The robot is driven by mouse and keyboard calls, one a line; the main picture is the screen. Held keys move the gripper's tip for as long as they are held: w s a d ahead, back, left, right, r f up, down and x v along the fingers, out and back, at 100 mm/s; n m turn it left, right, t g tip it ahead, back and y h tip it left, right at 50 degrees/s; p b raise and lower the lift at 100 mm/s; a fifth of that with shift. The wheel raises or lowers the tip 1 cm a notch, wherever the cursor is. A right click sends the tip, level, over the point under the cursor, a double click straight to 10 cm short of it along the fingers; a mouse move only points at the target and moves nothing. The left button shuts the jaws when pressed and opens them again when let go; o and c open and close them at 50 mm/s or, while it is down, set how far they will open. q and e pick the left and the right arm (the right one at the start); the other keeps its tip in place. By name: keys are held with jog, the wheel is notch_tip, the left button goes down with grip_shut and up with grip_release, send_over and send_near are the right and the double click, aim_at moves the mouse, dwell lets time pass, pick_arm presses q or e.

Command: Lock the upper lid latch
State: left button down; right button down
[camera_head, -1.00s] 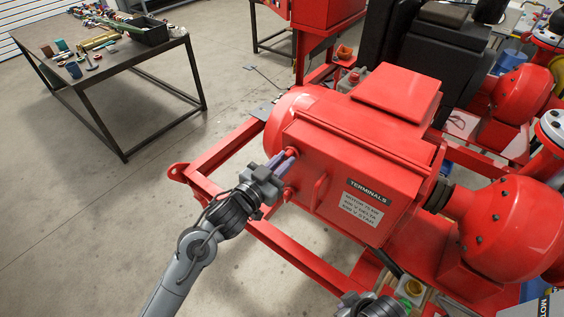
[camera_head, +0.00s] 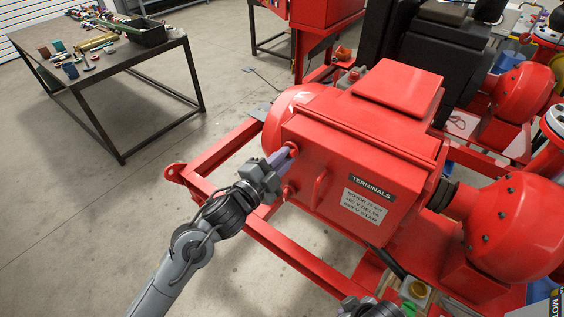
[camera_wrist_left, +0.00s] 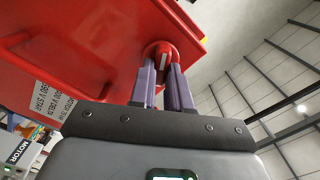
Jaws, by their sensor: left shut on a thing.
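The red terminal box (camera_head: 340,172) carries a TERMINALS label and has round red latches on its left side. My left gripper (camera_head: 287,155) is at the upper latch (camera_head: 293,148), and its purple-grey fingers are shut on it. In the left wrist view the same latch (camera_wrist_left: 163,53) sits between the two fingertips (camera_wrist_left: 162,75), with a pale bar mark on its face. The lower latch (camera_head: 288,191) shows just below the gripper and is free. Only a part of my right gripper (camera_head: 368,307) shows at the bottom edge; its fingers cannot be made out.
A red handle (camera_head: 321,188) stands out from the box front beside the latches. The red skid frame (camera_head: 300,258) runs below my left arm. A dark table (camera_head: 112,66) with tools stands at the back left. The floor between is clear.

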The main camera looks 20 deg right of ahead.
pick_arm(q)
jog(key=shift+f+m+b, duration=0.15)
jog(key=shift+m+b, duration=1.7)
jog(key=shift+m, duration=1.35)
jog(key=c, duration=1.1)
grip_release()
jog(key=v, duration=1.1)
